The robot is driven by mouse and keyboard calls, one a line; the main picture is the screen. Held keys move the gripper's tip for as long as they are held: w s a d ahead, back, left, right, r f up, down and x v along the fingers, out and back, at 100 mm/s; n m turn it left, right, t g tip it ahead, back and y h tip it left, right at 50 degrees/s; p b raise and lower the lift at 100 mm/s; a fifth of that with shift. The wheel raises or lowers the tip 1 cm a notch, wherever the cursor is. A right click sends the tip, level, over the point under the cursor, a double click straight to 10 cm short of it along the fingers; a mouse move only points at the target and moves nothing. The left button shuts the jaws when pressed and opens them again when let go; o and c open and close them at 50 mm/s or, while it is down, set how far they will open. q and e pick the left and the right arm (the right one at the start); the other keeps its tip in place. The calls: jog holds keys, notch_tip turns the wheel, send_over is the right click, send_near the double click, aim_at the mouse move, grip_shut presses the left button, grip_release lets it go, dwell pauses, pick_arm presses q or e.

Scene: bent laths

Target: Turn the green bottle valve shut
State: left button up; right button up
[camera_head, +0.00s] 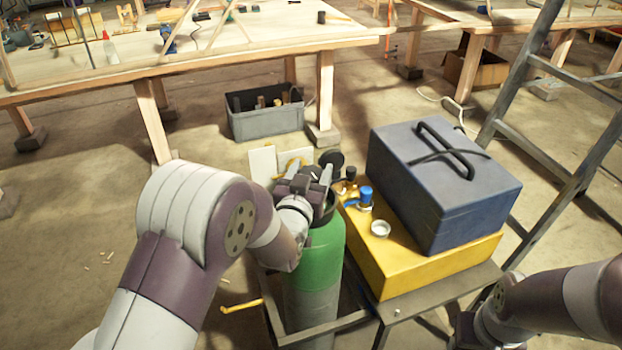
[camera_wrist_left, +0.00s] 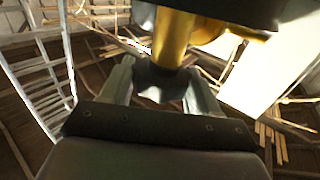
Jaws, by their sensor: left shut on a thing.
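The green bottle (camera_head: 325,255) stands upright, green at the top and grey below, in a dark metal frame. My left gripper (camera_head: 318,176) is at its top, reaching in from the left. In the left wrist view the two fingers (camera_wrist_left: 160,92) are shut on the dark valve knob (camera_wrist_left: 158,80), one on each side. A brass valve stem (camera_wrist_left: 173,40) runs from the knob to the dark part at the top of that view. In the head view the gripper hides most of the valve. My right arm shows at the lower right; its gripper is out of frame.
A blue toolbox (camera_head: 440,190) stands on a yellow case (camera_head: 405,268) right of the bottle. A blue-capped item (camera_head: 365,197) and a small round lid (camera_head: 380,228) rest on the case. A ladder (camera_head: 545,120) stands at right; a grey crate (camera_head: 266,120) lies under the workbench (camera_head: 230,62).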

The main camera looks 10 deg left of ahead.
pick_arm(q)
jog(key=shift+m+h+b, duration=0.7)
jog(key=shift+m+h, duration=0.3)
jog(key=shift+h, duration=0.5)
jog(key=o, duration=0.9)
jog(key=shift+o, duration=0.2)
jog(key=s+a+b, duration=0.1)
jog(key=s+a, duration=0.1)
jog(key=s, duration=1)
jog(key=shift+s+a, duration=0.2)
jog(key=shift+a, duration=0.1)
